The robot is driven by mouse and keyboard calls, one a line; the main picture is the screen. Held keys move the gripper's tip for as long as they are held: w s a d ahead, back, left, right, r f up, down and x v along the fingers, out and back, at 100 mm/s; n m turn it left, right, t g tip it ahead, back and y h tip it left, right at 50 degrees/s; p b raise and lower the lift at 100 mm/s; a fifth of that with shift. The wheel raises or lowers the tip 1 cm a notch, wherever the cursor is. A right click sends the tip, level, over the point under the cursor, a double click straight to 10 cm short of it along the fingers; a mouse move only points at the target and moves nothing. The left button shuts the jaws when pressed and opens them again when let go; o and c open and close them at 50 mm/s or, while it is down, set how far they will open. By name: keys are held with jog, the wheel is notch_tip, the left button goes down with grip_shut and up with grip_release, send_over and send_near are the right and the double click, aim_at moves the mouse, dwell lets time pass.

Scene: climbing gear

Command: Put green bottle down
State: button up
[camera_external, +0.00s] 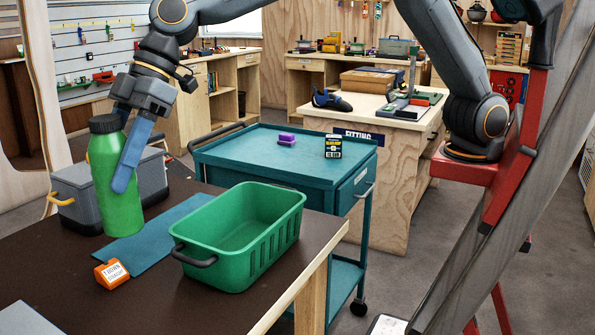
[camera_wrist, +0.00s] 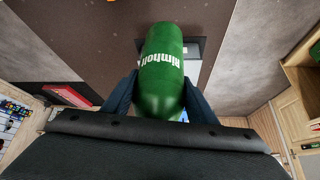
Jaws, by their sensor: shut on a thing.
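The green bottle (camera_external: 112,205) with a black cap stands upright at the left of the dark tabletop (camera_external: 70,255). Its base is at the edge of a blue cloth (camera_external: 155,240); I cannot tell if it touches the surface. My gripper (camera_external: 123,178) comes from above and is shut on the bottle, with one finger across its near side and the other mostly hidden. In the wrist view the bottle (camera_wrist: 160,85) shows white lettering and sits between both dark blue fingers.
A green basket (camera_external: 240,245) stands right of the cloth. A small orange box (camera_external: 111,274) is in front. A grey case (camera_external: 75,190) with a yellow handle stands close behind the bottle. A teal cart (camera_external: 240,150) holds a purple item (camera_external: 287,139) and a dark box (camera_external: 333,146).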

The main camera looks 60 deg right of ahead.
jog(key=s+a, duration=0.2)
jog(key=s, duration=0.2)
notch_tip(320, 180, down, 19)
jog(key=p, duration=0.2)
jog(key=shift+r+n, duration=0.15)
jog(key=shift+n, duration=0.15)
jog(key=shift+w+a, duration=0.1)
jog(key=o, duration=1.3)
jog(key=shift+c, duration=0.2)
jog(key=b+v, duration=0.2)
jog(key=v, duration=1)
